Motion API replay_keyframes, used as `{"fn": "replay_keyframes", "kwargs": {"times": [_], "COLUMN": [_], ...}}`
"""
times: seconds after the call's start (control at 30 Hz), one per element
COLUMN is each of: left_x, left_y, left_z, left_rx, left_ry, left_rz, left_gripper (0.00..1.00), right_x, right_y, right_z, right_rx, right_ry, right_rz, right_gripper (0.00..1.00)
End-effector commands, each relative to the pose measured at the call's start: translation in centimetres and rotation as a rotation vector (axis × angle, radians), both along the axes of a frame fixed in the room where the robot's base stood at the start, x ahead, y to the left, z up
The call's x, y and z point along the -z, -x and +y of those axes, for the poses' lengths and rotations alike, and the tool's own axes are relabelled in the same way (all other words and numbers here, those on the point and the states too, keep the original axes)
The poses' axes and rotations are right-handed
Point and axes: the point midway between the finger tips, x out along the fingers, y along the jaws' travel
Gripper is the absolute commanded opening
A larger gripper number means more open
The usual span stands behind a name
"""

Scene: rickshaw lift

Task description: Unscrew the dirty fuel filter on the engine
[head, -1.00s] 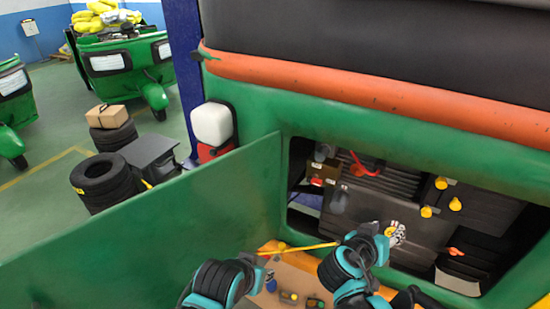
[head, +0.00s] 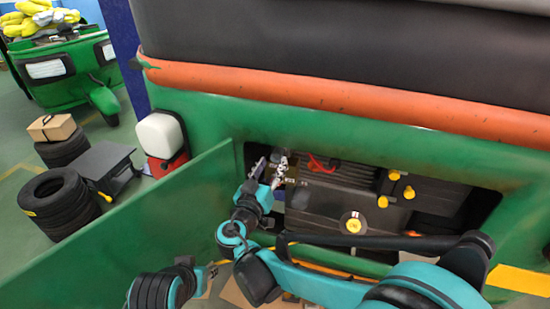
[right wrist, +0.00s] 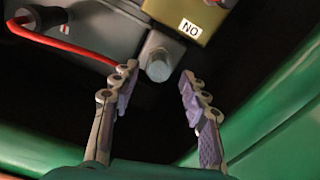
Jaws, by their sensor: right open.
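A grey cylinder (right wrist: 158,68), which looks like the fuel filter, hangs from a grey block in the right wrist view. It is too hidden in the head view to tell how dirty it is. My right gripper (right wrist: 157,78) is open. Its fingers stand on either side of the cylinder's lower end, with visible gaps. In the head view my right gripper (head: 271,166) is at the upper left of the engine bay (head: 325,205). My left gripper (head: 212,272) is low at the left, outside the bay; its jaws are too small to read.
An olive box (right wrist: 200,15) labelled "NO" and a red cable (right wrist: 65,45) are close to the cylinder. The green door (head: 150,230) stands open left of the bay. Several yellow caps (head: 353,223) sit on the engine. Tyres (head: 60,205) stand farther left.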

Motion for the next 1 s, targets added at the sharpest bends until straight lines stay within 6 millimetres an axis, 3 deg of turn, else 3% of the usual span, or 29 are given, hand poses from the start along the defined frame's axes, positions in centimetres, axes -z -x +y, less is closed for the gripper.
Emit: {"fn": "replay_keyframes", "kwargs": {"times": [0.3, 0.47, 0.8, 1.0], "left_x": [-0.1, -0.6, 0.4, 0.6], "left_y": [0.0, 0.0, 0.0, 0.0], "left_z": [0.1, 0.1, 0.1, 0.1], "left_rx": [-0.002, -0.002, -0.003, -0.003], "left_ry": [-0.001, -0.001, -0.002, -0.002], "left_rz": [0.001, 0.001, 0.001, 0.001], "left_gripper": [0.33, 0.33, 0.33, 0.33], "right_x": [0.0, -0.1, 0.1, 0.1], "right_y": [-4.2, -4.0, -4.0, -4.0], "right_z": [-1.5, -1.4, -1.4, -1.4], "right_rx": [0.001, 0.0, -0.001, -0.001], "right_ry": [-0.028, -0.309, -0.875, -1.129], "right_rz": [-0.008, -0.099, -0.283, -0.365], "right_gripper": [0.45, 0.45, 0.45, 0.45]}}
